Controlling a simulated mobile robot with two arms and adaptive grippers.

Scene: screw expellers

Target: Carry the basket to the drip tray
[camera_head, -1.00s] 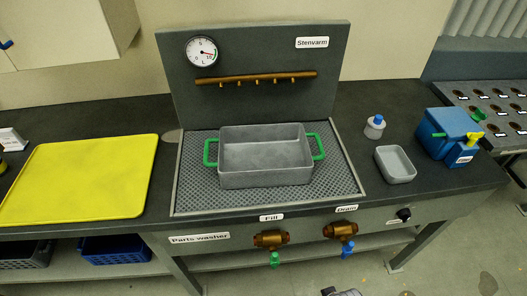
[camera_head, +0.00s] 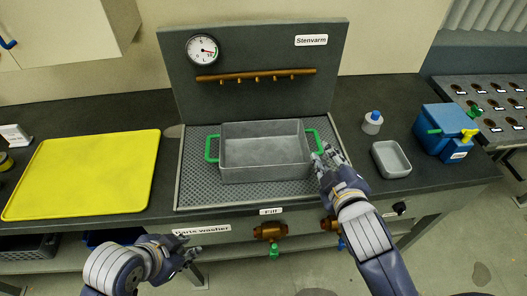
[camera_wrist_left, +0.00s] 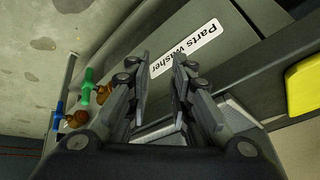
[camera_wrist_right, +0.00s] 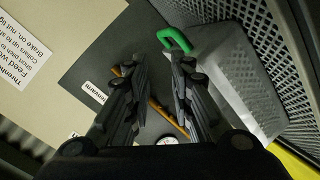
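The grey metal basket (camera_head: 265,150) with green handles at its left and right ends sits on the perforated grate of the parts washer; it also shows in the right wrist view (camera_wrist_right: 235,75). The yellow tray (camera_head: 85,175), which I take to be the drip tray, lies flat and empty on the counter at left. My right gripper (camera_head: 328,160) is open beside the right green handle (camera_wrist_right: 173,40); the handle is just beyond its fingertips, not visibly gripped. My left gripper (camera_head: 192,252) is open and empty in front of the counter's front edge, below the basket's left side; it also shows in the left wrist view (camera_wrist_left: 163,62).
A small grey tub (camera_head: 390,159), a white bottle with a blue cap (camera_head: 372,124) and a blue container (camera_head: 444,130) stand right of the washer. Brass valves (camera_head: 268,232) stick out from the counter front. A backboard (camera_head: 260,70) with a pipe rises behind the basket.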

